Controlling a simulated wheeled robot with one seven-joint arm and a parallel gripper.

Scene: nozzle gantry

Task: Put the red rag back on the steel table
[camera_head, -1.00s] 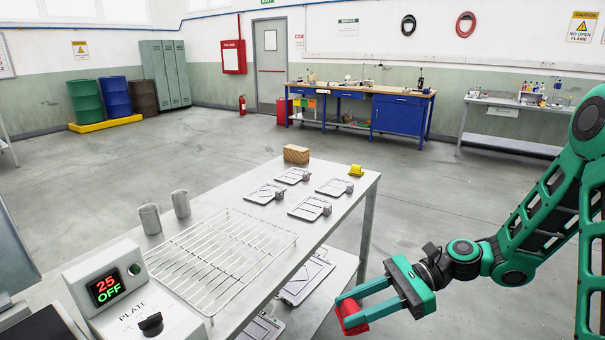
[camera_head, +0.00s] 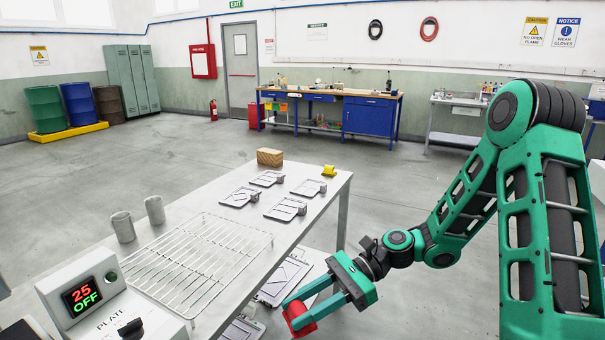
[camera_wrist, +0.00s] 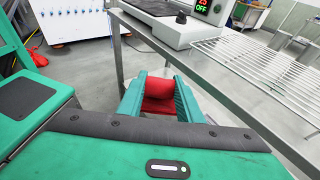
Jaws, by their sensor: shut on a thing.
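The red rag (camera_head: 300,318) is between the fingers of my gripper (camera_head: 306,308), which is shut on it. The rag also shows red between the green fingers in the wrist view (camera_wrist: 159,94). The steel table (camera_head: 246,268) is left of my gripper in the head view. The gripper and rag are off the table's right side, apparently below its top. In the wrist view the table's edge and leg pass close by the fingers. The part of the rag inside the fingers is hidden.
On the table are a wire rack (camera_head: 197,262), a hot plate with a 25 OFF display (camera_head: 83,296), two grey cylinders (camera_head: 154,210), several flat metal plates (camera_head: 286,209), a wooden block (camera_head: 270,157) and a yellow piece (camera_head: 329,171). A lower shelf holds more plates. Floor right of the table is clear.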

